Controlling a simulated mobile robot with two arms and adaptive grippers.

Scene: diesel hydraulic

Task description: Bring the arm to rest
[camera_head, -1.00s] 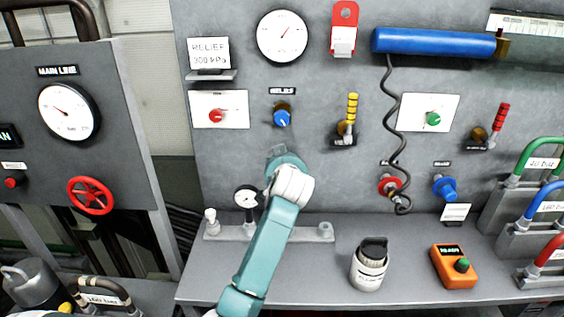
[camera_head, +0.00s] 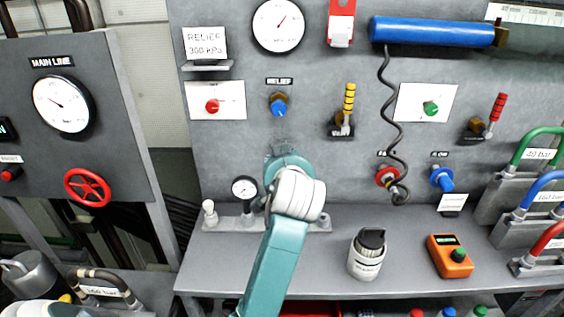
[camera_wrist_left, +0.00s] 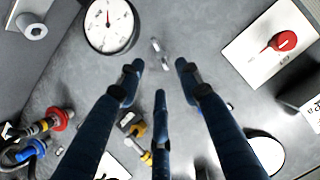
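My left arm, teal with a white joint, reaches up from the bottom of the head view towards the grey panel (camera_head: 330,165). Its gripper is hidden behind the wrist there. In the left wrist view the dark blue fingers of my left gripper (camera_wrist_left: 160,72) are spread apart, with nothing between them. Beyond them are the panel face, a round gauge (camera_wrist_left: 108,25) and a red knob (camera_wrist_left: 284,41) on a white plate. I cannot tell the exact gap to the panel. My right gripper is in neither view.
Above the arm sit a blue relief knob (camera_head: 279,105) and a yellow-handled valve (camera_head: 346,108). A small gauge (camera_head: 244,188) stands left of the wrist. A dark-lidded jar (camera_head: 367,255) and an orange box (camera_head: 449,256) stand on the bench (camera_head: 408,285) to the right.

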